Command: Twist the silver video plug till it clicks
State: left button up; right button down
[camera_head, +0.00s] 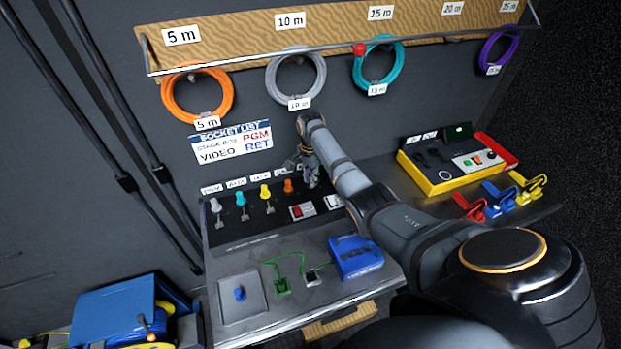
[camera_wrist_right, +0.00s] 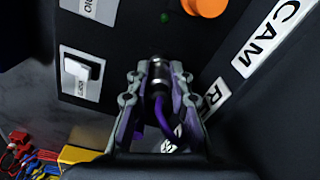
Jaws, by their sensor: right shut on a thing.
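My right gripper (camera_head: 309,172) is at the upright panel of the desk, at the right end of the row of coloured plugs. In the right wrist view its fingers (camera_wrist_right: 157,88) are shut on the sides of a silver and dark video plug (camera_wrist_right: 158,72) with a purple cable (camera_wrist_right: 163,122). The plug points at the dark panel; whether it is seated in a socket I cannot tell. In the head view the gripper hides the plug. My left gripper is not in view.
An orange plug (camera_head: 288,187) is close by on the panel; yellow (camera_head: 265,192), blue (camera_head: 240,198) and white plugs stand farther left. A white rocker switch (camera_wrist_right: 84,69) and a small green light (camera_wrist_right: 165,17) are near the gripper. A blue box (camera_head: 355,257) sits on the desk.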

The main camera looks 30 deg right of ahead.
jog(key=shift+r+m+p, duration=0.1)
jog(key=shift+m+p, duration=0.6)
jog(key=shift+m, duration=0.2)
jog(key=shift+m+p, duration=0.4)
jog(key=shift+m, duration=0.4)
jog(key=shift+m+p, duration=0.45)
jog(key=shift+m, duration=0.45)
jog(key=shift+m+p, duration=0.3)
jog(key=shift+m, duration=0.6)
